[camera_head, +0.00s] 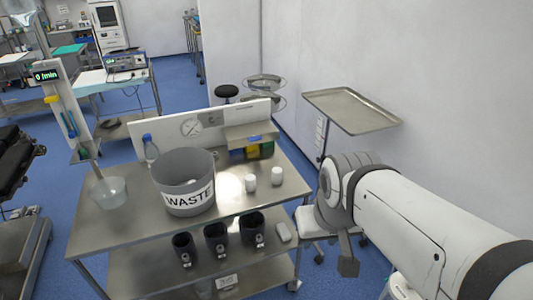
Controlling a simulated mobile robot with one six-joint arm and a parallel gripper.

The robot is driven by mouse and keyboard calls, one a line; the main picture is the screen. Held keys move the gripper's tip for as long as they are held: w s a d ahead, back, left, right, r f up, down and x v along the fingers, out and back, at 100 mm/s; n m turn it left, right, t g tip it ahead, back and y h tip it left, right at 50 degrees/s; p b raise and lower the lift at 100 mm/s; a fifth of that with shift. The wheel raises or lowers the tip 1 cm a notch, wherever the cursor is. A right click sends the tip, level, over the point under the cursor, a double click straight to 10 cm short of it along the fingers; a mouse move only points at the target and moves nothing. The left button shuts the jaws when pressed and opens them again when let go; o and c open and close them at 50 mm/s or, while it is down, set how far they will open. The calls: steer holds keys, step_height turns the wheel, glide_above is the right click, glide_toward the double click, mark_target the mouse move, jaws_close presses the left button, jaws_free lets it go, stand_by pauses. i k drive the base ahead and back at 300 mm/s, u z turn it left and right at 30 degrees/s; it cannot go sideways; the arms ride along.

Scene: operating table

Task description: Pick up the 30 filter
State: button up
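I cannot tell which object is the 30 filter, as no number is readable. Two small white cylinders, a left one (250,183) and a right one (277,176), stand on the right part of the steel table (115,222). Three dark cup-like holders (216,238) sit in a row below the table's front edge, with small light-coloured parts on their fronts. My gripper (349,262) is to the right of the table, apart from the cylinders. Only a grey finger-like part shows below my wrist; the rest is hidden, so its opening cannot be seen.
A grey WASTE bin (187,190) stands mid-table, with a blue-capped bottle (151,149) behind it and a clear container (108,191) at left. A box-like unit (251,135) stands at the back right. An empty tray stand (352,110) stands beyond the table's right end.

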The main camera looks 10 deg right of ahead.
mark_target(278, 172)
steer(key=u, duration=0.05)
steer(key=i, duration=0.95)
steer(key=z, duration=0.05)
